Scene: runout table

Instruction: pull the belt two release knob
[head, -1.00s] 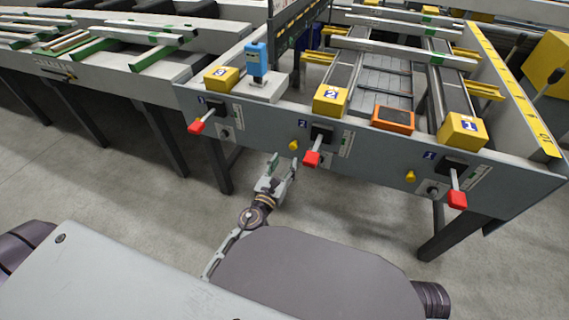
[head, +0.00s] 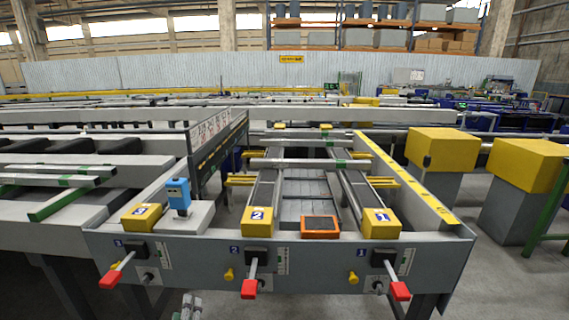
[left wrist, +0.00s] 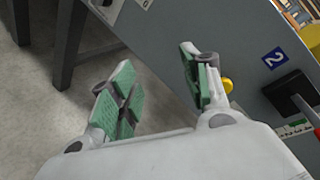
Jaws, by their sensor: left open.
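The belt two release knob is a small yellow knob (head: 229,274) on the grey front panel, just below and left of the "2" label and left of the red-tipped lever. In the left wrist view the yellow knob (left wrist: 228,85) shows just right of the right finger, which may hide part of it. My left gripper (head: 187,304) is at the bottom edge of the head view, below and left of the knob. Its green-padded fingers (left wrist: 156,88) are spread apart with nothing between them. I cannot tell how far they are from the panel. My right gripper is not in view.
The belt two lever (head: 250,284) sticks out right of the knob. The belt three lever (head: 115,272) is on the left and the belt one lever (head: 397,283) on the right. Another yellow knob (head: 353,278) sits beside label 1. Below the panel are table legs and open floor.

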